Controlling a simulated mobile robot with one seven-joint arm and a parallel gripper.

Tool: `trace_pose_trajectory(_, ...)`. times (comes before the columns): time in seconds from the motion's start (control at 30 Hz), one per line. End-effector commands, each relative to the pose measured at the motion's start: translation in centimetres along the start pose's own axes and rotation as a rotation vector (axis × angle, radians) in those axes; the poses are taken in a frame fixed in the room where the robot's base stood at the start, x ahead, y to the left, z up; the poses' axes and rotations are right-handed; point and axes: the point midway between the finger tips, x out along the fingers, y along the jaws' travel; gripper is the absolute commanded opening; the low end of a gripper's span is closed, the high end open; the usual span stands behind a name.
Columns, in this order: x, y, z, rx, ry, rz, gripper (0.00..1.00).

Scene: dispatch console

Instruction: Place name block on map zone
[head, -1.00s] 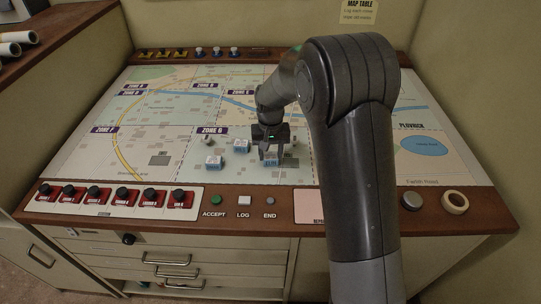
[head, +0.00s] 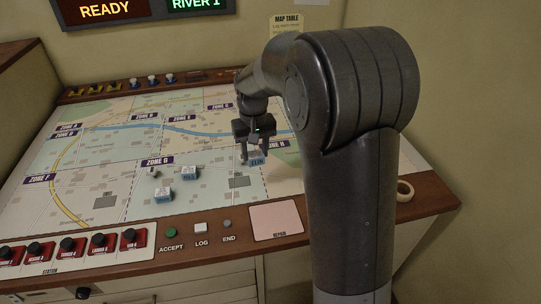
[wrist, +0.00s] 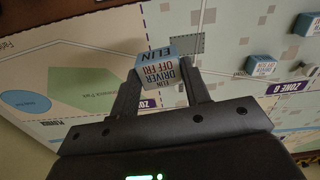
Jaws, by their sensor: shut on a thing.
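The name block (wrist: 157,70), white with a blue face, reads "ELIN" and "DRIVER" in the wrist view. My gripper (wrist: 155,82) is shut on it. In the head view my gripper (head: 250,152) holds the block (head: 256,158) over the map near the border of Zone G and Zone H. I cannot tell how high above the map it is. The map table (head: 100,170) shows printed zones; the Zone G label (head: 158,161) is left of my gripper, and the Zone H label (head: 279,147) is just to its right, partly hidden by my arm.
Two other blue-and-white blocks stand in Zone G, one at the back (head: 189,173) and one nearer (head: 163,195). A small pale piece (head: 153,172) stands beside them. The front ledge holds red switches (head: 84,246), buttons and a pink Repair pad (head: 276,221). A tape roll (head: 405,191) lies at right.

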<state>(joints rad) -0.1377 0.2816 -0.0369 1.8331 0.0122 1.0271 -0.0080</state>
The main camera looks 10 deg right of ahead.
Motion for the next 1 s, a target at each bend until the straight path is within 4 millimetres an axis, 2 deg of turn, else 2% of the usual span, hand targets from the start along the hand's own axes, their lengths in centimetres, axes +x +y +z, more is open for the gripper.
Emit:
trace_pose_trajectory(0.17, -0.2, 1.2, 0.1, 0.007, 0.0, 0.0, 0.21)
trace_pose_trajectory(0.27, -0.2, 3.3, 0.1, 0.015, 0.0, 0.0, 0.21)
trace_pose_trajectory(0.37, -0.2, 6.6, 0.4, 0.028, 0.0, 0.0, 0.21)
trace_pose_trajectory(0.57, -0.3, 14.4, 1.8, 0.051, 0.0, 0.0, 0.21)
trace_pose_trajectory(0.8, -0.3, 23.3, 5.1, 0.078, 0.0, 0.0, 0.21)
trace_pose_trajectory(1.0, -0.4, 29.4, 8.6, 0.095, 0.0, 0.0, 0.21)
